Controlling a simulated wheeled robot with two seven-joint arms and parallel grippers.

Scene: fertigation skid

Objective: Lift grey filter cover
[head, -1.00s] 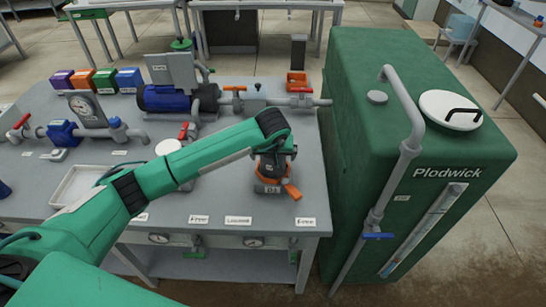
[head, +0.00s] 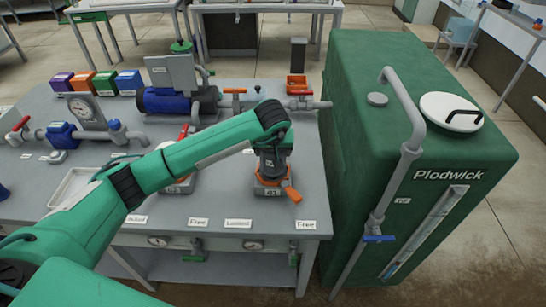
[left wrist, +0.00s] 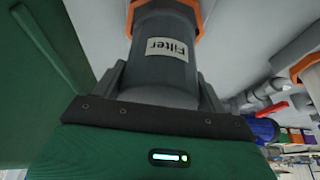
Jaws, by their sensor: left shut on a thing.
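The grey filter cover (left wrist: 165,48) is a grey cylinder with a white "Filter" label and an orange band at its far end in the left wrist view. My left gripper (head: 272,160) is shut on it, with a finger on each side. In the head view the cover is mostly hidden by my wrist and fingers. It is above the filter base (head: 268,191), which bears an "01" label and an orange lever (head: 292,193). I cannot tell whether cover and base are apart. My right gripper is not in view.
The filter base stands on a grey bench (head: 220,208) near its right end. A large green tank (head: 375,120) with a grey pipe (head: 409,150) stands close on the right. A blue pump (head: 165,100) and pipework lie behind. A white tray (head: 68,188) is left.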

